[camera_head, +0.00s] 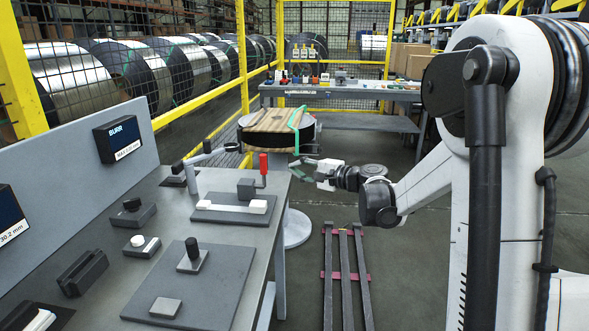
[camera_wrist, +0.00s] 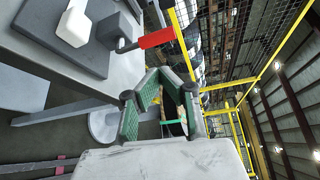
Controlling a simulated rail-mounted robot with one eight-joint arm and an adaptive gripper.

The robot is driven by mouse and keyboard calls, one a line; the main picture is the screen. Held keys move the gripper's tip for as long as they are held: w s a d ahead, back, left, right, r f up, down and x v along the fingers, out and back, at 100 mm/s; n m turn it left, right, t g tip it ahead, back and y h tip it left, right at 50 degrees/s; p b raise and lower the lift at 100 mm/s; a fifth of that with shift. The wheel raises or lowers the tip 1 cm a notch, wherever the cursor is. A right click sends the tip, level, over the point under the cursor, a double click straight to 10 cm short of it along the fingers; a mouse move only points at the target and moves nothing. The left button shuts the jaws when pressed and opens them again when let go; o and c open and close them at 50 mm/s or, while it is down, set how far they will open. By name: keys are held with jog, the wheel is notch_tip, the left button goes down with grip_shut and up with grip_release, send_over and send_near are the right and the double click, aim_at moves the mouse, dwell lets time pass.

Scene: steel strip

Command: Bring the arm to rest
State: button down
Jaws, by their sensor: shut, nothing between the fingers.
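My arm (camera_head: 430,180) reaches leftward from the white column at the right in the head view, with its wrist low and roughly level. My gripper (camera_head: 302,170) is beyond the right edge of the workbench, in front of the round stand with the coil. It is shut and empty. In the wrist view its green-padded fingers (camera_wrist: 158,78) come together at the middle, with no object held. The red-handled lever (camera_wrist: 156,39) shows just beyond the fingers in that view; I cannot tell the exact gap.
The workbench (camera_head: 225,225) at left carries fixtures, a red-handled clamp (camera_head: 263,168) and display panels. A strapped coil (camera_head: 270,122) sits on a round stand behind my gripper. Dark rails (camera_head: 345,270) lie on the floor. A back table (camera_head: 340,92) and yellow fence stand farther off.

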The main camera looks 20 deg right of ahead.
jog(key=s+a+r+n+g+h, duration=0.1)
jog(key=s+a+n+g, duration=0.15)
jog(key=s, duration=0.35)
jog(key=s+a+n+g+h, duration=0.1)
jog(key=s+a+n+h, duration=0.1)
jog(key=s+a, duration=0.3)
jog(key=s+a+r+n+g+h, duration=0.1)
jog(key=s+a+n, duration=0.1)
jog(key=s, duration=0.6)
jog(key=s+d+f+n+g+h, duration=0.1)
jog(key=s+f+n+h, duration=0.1)
jog(key=s, duration=0.8)
jog(key=s+d+f+n+g+h+p, duration=0.1)
jog(key=s+f+n+h, duration=0.2)
jog(key=s, duration=0.8)
jog(key=shift+s+d+f+n+h, duration=0.15)
jog(key=shift+d+n+h, duration=0.25)
jog(key=shift+n, duration=0.35)
